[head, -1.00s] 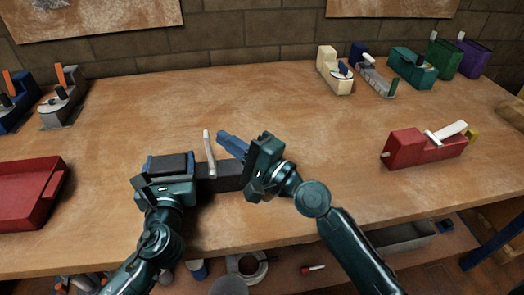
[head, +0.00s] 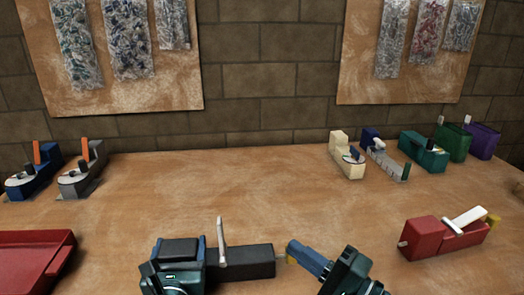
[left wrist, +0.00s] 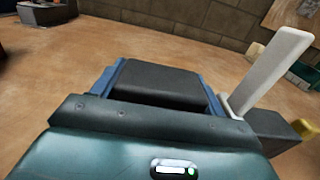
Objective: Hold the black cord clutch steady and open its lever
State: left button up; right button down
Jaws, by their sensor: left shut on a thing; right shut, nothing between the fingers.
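The black cord clutch (head: 248,262) lies on the wooden bench at the bottom middle of the head view. Its pale lever (head: 221,241) stands nearly upright from the body; it also shows in the left wrist view (left wrist: 272,72). My left gripper (head: 180,247) is shut on the clutch's left end, with blue fingers along both sides of the black body (left wrist: 158,85). My right gripper (head: 292,249) is shut and empty, just right of the clutch's right end and apart from the lever. A yellowish tip (head: 281,258) shows at that end.
A red clutch (head: 440,240) with a white lever lies at right. Cream (head: 345,157), green (head: 424,154) and other clutches stand at back right. Blue (head: 34,176) and grey (head: 80,176) ones stand at left. A red tray (head: 35,240) is front left. The bench middle is clear.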

pick_arm(q)
jog(key=o, duration=1.3)
